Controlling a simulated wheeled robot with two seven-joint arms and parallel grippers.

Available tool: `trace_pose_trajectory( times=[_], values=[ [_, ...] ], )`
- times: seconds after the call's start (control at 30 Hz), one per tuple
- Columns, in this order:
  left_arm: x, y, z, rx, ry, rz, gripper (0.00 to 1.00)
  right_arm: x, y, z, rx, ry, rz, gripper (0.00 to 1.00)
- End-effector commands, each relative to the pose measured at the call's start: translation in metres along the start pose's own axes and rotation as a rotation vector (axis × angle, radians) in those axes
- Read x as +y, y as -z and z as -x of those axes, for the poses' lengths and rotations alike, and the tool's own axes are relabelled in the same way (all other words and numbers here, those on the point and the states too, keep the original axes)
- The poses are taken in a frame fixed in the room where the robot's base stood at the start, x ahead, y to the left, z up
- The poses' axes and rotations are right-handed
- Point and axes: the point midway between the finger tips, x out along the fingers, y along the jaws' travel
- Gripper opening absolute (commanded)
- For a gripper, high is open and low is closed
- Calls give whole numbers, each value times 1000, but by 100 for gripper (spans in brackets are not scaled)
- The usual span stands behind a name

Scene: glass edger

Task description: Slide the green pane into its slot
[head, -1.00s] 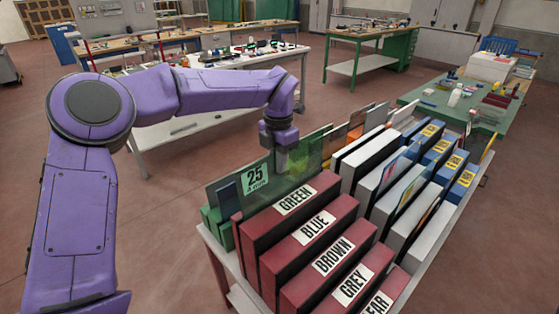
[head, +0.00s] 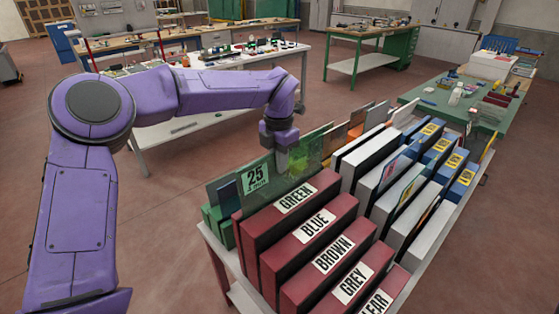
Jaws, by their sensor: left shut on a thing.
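The green pane (head: 309,161) is a see-through green sheet. It stands on edge at the left end of the rack, just behind the dark red block labelled GREEN (head: 295,198). My left gripper (head: 290,157) comes down from above and is shut on the pane near its upper edge. The fingers show only partly through and behind the glass. A tag reading 25 (head: 255,178) shows at the pane's left part. The pane's lower edge is hidden by the block, so I cannot tell how deep it sits. My right gripper is out of view.
More dark red blocks labelled BLUE (head: 315,223), BROWN (head: 333,254) and GREY (head: 352,284) stand in front. White-topped and blue dividers fill the rack (head: 482,175) to the right. A green table (head: 420,99) stands behind at the right.

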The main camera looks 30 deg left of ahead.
Motion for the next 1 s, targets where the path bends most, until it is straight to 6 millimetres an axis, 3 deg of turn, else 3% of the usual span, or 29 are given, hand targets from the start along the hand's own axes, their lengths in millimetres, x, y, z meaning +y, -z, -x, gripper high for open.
trace_pose_trajectory(
  times=[0.03, 0.1, 0.13, 0.47, 0.57, 0.8, 1.0],
  values=[
    [3, 0, 0, -2, -7, 2, 14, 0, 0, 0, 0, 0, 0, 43],
    [3, 0, 0, -2, -6, 2, 37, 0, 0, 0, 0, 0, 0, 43],
    [2, 0, 0, -2, -5, 2, 41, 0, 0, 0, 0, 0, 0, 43],
    [1, -1, 5, -2, -3, 0, 41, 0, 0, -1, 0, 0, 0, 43],
    [2, -1, 21, -4, -4, 2, 41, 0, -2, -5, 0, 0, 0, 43],
    [3, 0, 79, -4, -2, 4, 41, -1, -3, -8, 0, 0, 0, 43],
    [4, 0, 103, -1, -2, 2, 41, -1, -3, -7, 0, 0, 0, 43]
  ],
)
